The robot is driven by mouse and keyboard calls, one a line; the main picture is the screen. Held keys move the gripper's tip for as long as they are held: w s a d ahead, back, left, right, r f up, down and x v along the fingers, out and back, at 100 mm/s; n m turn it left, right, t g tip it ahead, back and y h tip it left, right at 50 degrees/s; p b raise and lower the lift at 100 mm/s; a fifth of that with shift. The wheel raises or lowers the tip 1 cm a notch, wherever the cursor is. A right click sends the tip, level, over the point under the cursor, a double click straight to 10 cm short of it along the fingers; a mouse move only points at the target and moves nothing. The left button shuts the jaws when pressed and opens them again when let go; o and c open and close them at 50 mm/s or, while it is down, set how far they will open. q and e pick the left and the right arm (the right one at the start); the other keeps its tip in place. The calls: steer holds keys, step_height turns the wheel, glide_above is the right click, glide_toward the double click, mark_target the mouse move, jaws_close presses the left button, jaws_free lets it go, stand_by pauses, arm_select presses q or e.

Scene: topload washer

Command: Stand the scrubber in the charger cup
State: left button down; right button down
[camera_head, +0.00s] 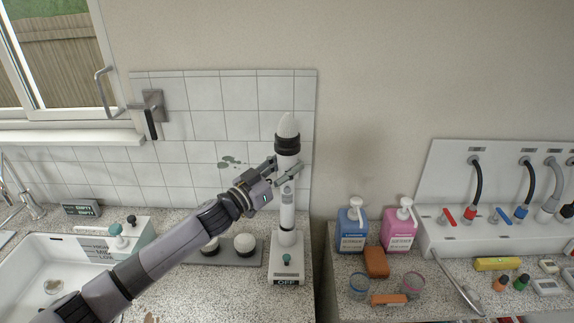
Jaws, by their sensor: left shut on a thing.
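The white scrubber (287,212) is upright, with a black band and a pale pointed tip at its top. My left gripper (287,174) is shut on the scrubber's upper body, below the black band. The scrubber's lower end meets the white charger (285,267), which has a green knob and an "OFF" label on its front. I cannot tell whether the lower end is fully seated in the charger's cup, as the cup's inside is hidden. My right gripper is not in view.
A grey tray (229,256) with two round white brush heads lies left of the charger, partly behind my left arm. A sink (35,262) is at the left. Blue (351,230) and pink (398,232) pump bottles stand to the right, past a gap between the counters.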

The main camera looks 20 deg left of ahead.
mark_target(282, 191)
arm_select(q)
steer(key=shift+f+b, duration=0.35)
steer(key=shift+f, duration=0.05)
steer(key=shift+s+f+b, duration=0.1)
steer(key=shift+f+b, duration=1.7)
steer(key=shift+f, duration=1)
steer(key=c, duration=1)
jaws_free()
steer(key=shift+f, duration=0.1)
steer(key=shift+o, duration=0.2)
steer(key=shift+f, duration=0.15)
steer(key=v, duration=1.2)
steer(key=shift+a, duration=0.1)
